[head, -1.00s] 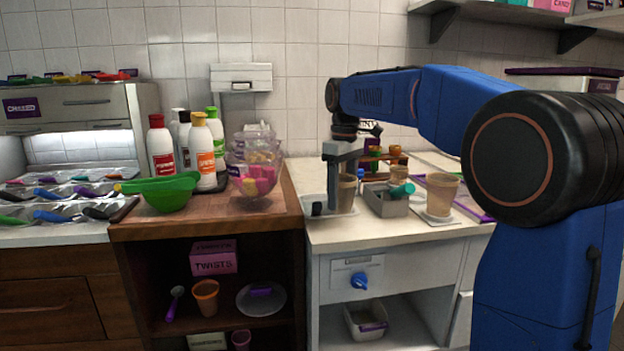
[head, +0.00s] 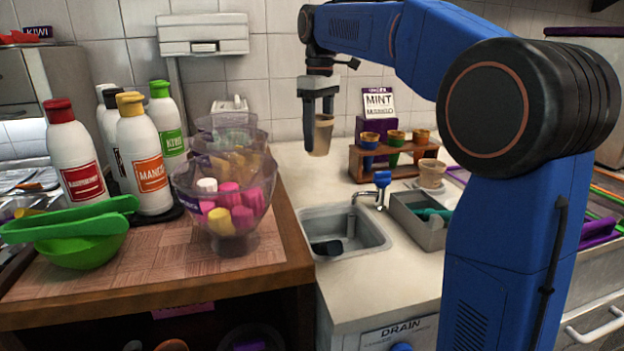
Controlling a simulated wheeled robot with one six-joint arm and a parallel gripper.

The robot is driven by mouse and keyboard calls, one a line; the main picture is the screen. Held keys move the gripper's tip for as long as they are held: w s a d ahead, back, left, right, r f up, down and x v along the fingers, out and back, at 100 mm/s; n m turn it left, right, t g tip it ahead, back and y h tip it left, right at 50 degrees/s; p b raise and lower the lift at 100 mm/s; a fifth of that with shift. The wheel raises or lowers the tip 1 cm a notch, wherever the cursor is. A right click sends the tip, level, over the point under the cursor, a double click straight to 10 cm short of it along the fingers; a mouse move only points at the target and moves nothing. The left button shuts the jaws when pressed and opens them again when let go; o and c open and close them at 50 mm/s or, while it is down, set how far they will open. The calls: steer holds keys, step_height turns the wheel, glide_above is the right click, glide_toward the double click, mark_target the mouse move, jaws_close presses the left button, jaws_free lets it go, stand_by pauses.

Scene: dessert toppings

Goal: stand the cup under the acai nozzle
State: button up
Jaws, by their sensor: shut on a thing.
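My gripper (head: 319,118) is shut on a tan cup (head: 322,136). The cup hangs upright or nearly so in the air, behind and above the sink, clear of the counter as far as I can tell. The fingers hide part of its left side. I cannot make out an acai nozzle in this view.
A sink (head: 372,242) with a blue-topped tap (head: 382,180) is set in the counter (head: 300,160). A clear bowl (head: 190,185) and bottles (head: 140,155) stand left.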

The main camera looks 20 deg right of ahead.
steer(key=shift+w+f, duration=0.2)
steer(key=shift+f, duration=4.75)
steer(key=shift+f, duration=0.1)
steer(key=o, duration=1)
